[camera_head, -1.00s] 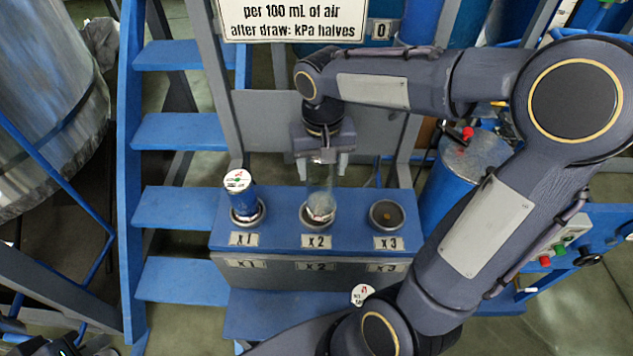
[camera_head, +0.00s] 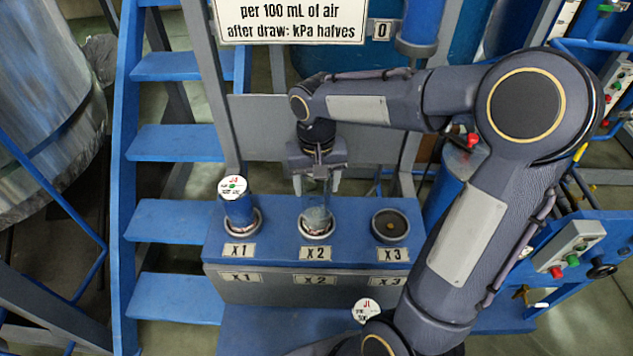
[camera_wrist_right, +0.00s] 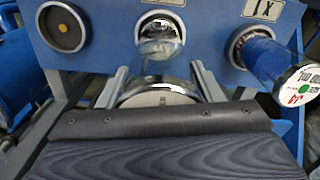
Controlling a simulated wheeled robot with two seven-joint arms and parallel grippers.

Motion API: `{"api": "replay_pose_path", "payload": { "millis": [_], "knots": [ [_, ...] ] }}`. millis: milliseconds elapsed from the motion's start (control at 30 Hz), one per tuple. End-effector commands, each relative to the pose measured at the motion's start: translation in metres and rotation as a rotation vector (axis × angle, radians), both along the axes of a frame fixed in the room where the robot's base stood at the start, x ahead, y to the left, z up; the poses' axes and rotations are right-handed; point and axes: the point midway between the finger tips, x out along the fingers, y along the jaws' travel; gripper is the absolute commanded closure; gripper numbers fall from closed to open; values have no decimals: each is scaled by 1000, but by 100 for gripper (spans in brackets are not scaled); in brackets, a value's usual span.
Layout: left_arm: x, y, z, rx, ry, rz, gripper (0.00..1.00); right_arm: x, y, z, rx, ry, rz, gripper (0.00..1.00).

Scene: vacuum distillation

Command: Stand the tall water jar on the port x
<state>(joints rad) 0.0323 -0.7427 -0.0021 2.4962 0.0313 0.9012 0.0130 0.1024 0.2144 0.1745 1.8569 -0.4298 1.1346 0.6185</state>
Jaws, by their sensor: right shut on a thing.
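A clear glass jar (camera_head: 316,208) stands upright between the fingers of my right gripper (camera_head: 316,188), over port x2 (camera_head: 303,231). The jar's lower end overlaps the port ring; I cannot tell whether it is fully seated. In the right wrist view, the jar's round silvery top (camera_wrist_right: 158,95) lies between the two fingers, with port x2 (camera_wrist_right: 160,16) beyond. The right gripper is shut on the jar. My left gripper is not in view.
A blue jar (camera_head: 238,207) with a white lid stands in port x1 (camera_head: 261,226). Port x3 (camera_head: 390,226) is empty. Another white lid (camera_head: 366,310) shows low in front, partly hidden by my arm. Blue steps (camera_head: 175,143) stand to the left; a control box (camera_head: 570,248) is at right.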

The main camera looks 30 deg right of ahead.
Motion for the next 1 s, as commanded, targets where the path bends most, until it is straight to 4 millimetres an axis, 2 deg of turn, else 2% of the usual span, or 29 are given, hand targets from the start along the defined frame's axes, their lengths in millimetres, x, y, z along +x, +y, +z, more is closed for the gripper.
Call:
{"api": "replay_pose_path", "payload": {
  "millis": [33, 67, 200, 467, 600, 767, 1000],
  "knots": [
    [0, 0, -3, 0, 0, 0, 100, 0, 0, -3, 0, 0, 0, 88],
    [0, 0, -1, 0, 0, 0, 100, 0, 0, -2, 0, 0, 0, 36],
    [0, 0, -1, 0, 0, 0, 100, 0, 0, -2, 0, 1, 0, 19],
    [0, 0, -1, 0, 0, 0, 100, 0, 0, -1, 0, 1, 0, 19],
    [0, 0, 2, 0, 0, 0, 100, 0, 0, 8, 0, -2, 0, 19],
    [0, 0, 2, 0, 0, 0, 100, 1, 0, 37, 0, -6, 0, 19],
    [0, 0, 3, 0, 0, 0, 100, 1, 0, 89, 0, -4, 1, 19]
  ]
}}
